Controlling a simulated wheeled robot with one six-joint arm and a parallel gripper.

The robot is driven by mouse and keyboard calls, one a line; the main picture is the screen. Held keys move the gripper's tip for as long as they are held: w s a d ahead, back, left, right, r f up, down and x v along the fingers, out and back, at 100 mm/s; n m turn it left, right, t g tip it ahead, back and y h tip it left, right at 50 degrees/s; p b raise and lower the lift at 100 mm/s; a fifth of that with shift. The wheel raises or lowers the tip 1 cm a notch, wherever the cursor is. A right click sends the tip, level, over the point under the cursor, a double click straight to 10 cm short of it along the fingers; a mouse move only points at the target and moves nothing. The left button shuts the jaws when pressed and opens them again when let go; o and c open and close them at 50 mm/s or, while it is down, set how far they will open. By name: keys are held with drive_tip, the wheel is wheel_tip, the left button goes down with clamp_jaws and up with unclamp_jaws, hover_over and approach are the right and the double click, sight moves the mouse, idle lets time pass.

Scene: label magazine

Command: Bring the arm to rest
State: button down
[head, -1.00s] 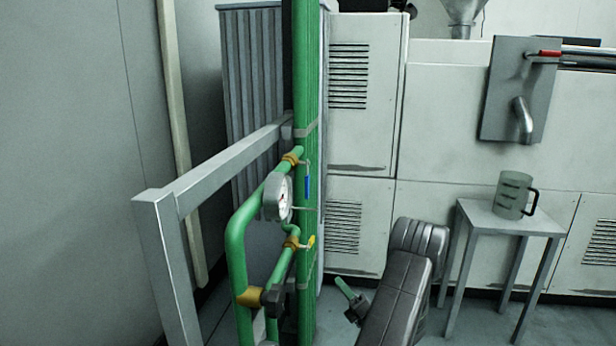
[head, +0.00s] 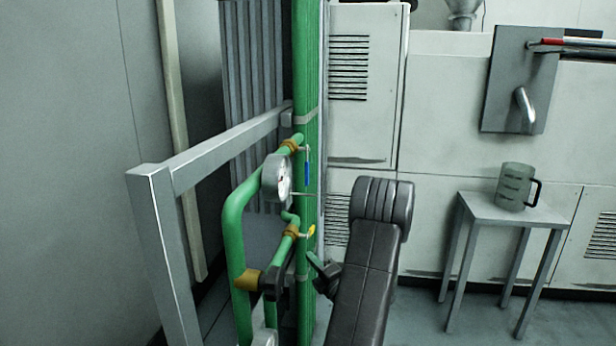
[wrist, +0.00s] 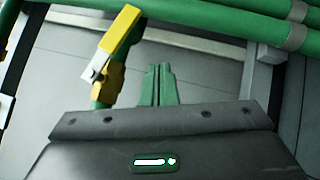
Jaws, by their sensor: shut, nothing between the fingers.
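My gripper (head: 315,262) is beside the green pipework in the head view, at the lower right of the tall green pipe. Its green fingers are closed together and empty. In the wrist view the fingers (wrist: 161,85) point up the picture with nothing between them. My dark arm rises from the bottom centre of the head view, its elbow bent high. Whether the fingers touch the pipe is not clear from the head view; in the wrist view they look clear of it.
Green pipes (head: 308,160) carry a gauge (head: 279,181), a blue lever (head: 307,172) and a yellow lever (head: 311,231). A grey rail (head: 225,151) stands left. A small table (head: 475,207) with a mug (head: 516,187) stands right, with free floor beside it.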

drive_tip(key=s+d+r+m+g+h+p, duration=0.1)
drive_tip(key=s+p, duration=0.3)
drive_tip(key=s, duration=0.9)
drive_tip(key=shift+s+d+r+m+g+h, duration=0.15)
drive_tip(key=shift+s+d+m+g+h, duration=0.2)
drive_tip(key=shift+m, duration=0.55)
